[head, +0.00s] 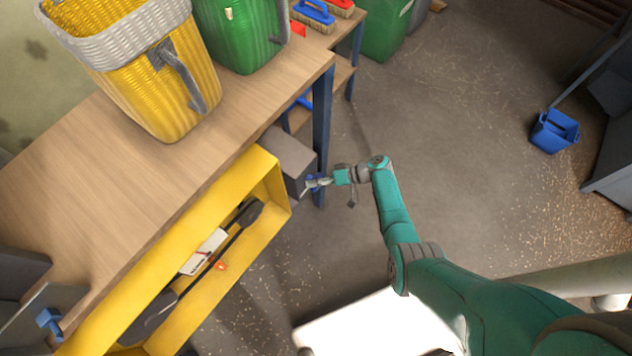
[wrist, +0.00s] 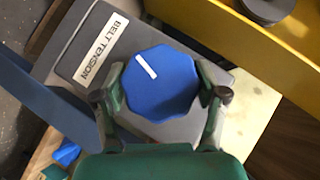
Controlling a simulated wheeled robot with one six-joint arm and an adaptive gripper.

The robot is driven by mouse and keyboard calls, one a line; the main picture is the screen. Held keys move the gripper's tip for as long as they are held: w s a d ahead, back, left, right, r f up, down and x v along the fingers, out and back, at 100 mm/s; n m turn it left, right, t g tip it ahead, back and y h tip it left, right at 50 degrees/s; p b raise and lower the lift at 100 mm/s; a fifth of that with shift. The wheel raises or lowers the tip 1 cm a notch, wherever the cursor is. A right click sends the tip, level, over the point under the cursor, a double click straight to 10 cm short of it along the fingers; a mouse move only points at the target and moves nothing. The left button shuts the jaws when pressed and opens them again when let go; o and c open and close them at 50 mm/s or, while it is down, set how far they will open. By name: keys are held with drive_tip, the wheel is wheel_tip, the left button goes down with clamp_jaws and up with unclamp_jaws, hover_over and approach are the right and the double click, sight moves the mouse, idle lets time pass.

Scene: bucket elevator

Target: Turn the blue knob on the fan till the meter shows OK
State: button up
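A blue many-sided knob (wrist: 160,88) with a white pointer line sits on a grey box (wrist: 88,28). A white label (wrist: 100,48) on the box reads BELT TENSION; no fan label shows. The pointer line slants to the upper left. My gripper (wrist: 162,90) has one finger on each side of the knob, and both pads appear to touch it. In the head view my gripper (head: 318,183) is at the grey box (head: 287,158) under the bench edge; the knob is small there. No meter can be read in either view.
The wooden bench (head: 130,180) holds a yellow basket (head: 165,85) and a green bin (head: 240,35). A yellow open tray (head: 262,175) lies along its front. Another blue piece (head: 48,318) is at lower left.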

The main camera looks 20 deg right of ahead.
drive_tip(key=o, duration=0.3)
drive_tip(key=v, duration=1.2)
idle(1.3)
